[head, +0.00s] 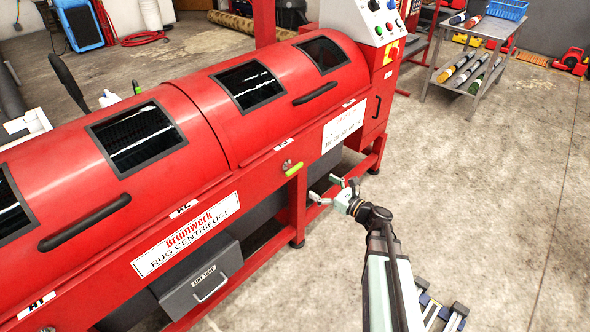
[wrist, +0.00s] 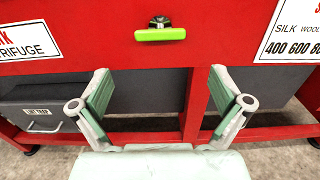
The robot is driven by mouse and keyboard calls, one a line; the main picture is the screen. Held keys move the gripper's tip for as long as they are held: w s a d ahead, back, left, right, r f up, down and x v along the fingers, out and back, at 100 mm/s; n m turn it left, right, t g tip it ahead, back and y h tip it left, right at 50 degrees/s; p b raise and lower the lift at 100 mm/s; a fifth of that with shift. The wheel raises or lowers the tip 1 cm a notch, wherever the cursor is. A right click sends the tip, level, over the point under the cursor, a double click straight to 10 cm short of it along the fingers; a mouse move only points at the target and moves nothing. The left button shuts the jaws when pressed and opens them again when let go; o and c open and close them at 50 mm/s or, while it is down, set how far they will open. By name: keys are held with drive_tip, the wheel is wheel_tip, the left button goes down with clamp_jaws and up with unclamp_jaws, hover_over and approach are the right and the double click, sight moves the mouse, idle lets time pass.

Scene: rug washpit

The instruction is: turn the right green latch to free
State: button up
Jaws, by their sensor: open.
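In the wrist view the latch (wrist: 160,34) lies horizontally under a dark metal pivot, at top centre. My gripper (head: 326,190) is in front of the machine, to the right of and below the latch in the head view. In the wrist view my gripper (wrist: 162,92) has its two pale green fingers wide apart with nothing between them. It is apart from the latch, which shows above the fingertips.
A grey lint trap drawer (head: 203,283) sits low at the machine's left front. A control box (head: 375,20) stands on its right end. The concrete floor (head: 480,180) on the right is clear.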

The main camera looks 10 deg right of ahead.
sight(296, 170)
drive_tip(key=x, duration=1.2)
drive_tip(key=shift+w+a, duration=0.15)
drive_tip(key=shift+w, duration=0.15)
drive_tip(key=c, duration=0.9)
